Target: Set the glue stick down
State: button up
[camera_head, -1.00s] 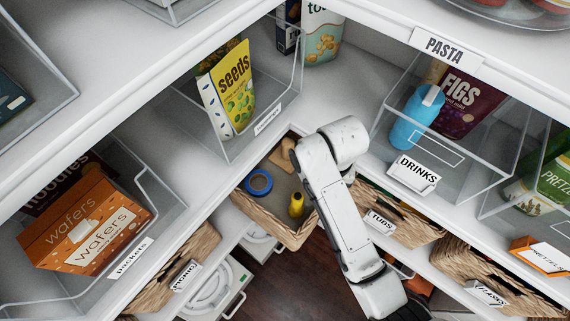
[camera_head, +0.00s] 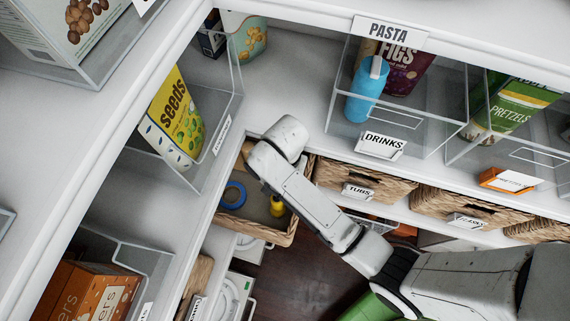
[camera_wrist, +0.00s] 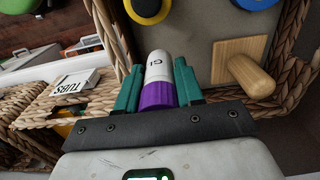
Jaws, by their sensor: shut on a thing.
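The glue stick (camera_wrist: 158,80) is white with a purple end and dark lettering. My gripper (camera_wrist: 157,68) is shut on it, with one teal finger on each side, in the wrist view. In that view the glue stick shows in front of a wicker basket (camera_wrist: 290,95); I cannot tell its height above the basket floor. The same basket (camera_head: 268,236) stands in the shelf corner in the head view. There my arm covers part of the basket, and the gripper and glue stick are hidden.
A basket labelled TUBS (camera_head: 375,182) adjoins on the right. Clear bins with seeds (camera_head: 177,120) and drinks (camera_head: 368,88) stand above.

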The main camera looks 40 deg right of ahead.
notch_tip(320, 180, down, 8)
jog(key=shift+f+b, duration=0.1)
jog(key=shift+b, duration=0.35)
jog(key=shift+f, duration=0.1)
jog(key=o, duration=1)
notch_tip(320, 180, up, 12)
jog(key=shift+r+p, duration=0.1)
jog(key=shift+p, duration=0.65)
